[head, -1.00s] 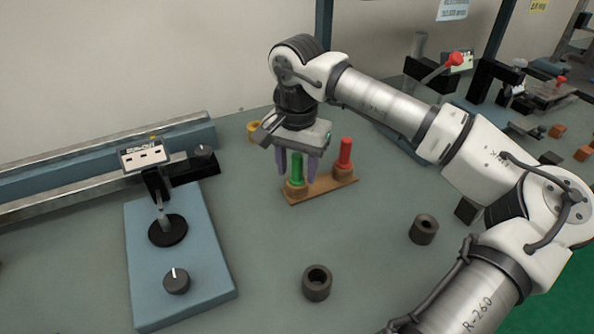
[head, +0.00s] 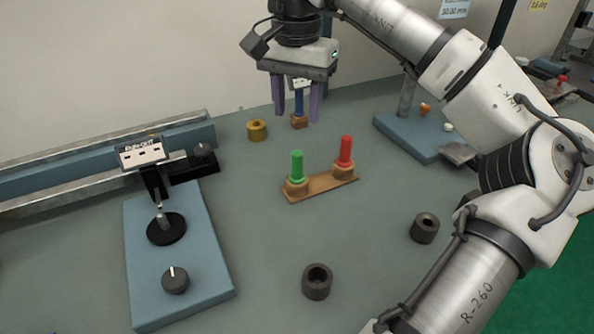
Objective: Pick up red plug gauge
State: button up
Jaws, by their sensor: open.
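The red plug gauge (head: 346,152) stands upright in the right-hand holder of a small wooden base (head: 320,187). The green plug gauge (head: 297,166) stands upright in the left-hand holder of the same base. My gripper (head: 297,116) is open, with its purple fingers pointing down and apart. It is raised, and in the picture it lies above and a little left of the red gauge, touching neither gauge. A blue upright piece in a wooden block (head: 299,121) shows between and behind the fingers.
A yellow ring (head: 257,131) lies behind the wooden base. Two dark hollow cylinders (head: 317,282) (head: 424,228) stand on the bench in front and to the right. A blue run-out fixture (head: 180,262) stands at left. Another blue stand (head: 405,137) is at back right.

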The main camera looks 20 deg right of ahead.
aim_at(344, 161)
jog(key=k+l, duration=0.15)
jog(key=k, duration=0.35)
jog(key=k+l, duration=0.15)
jog(key=k, duration=0.35)
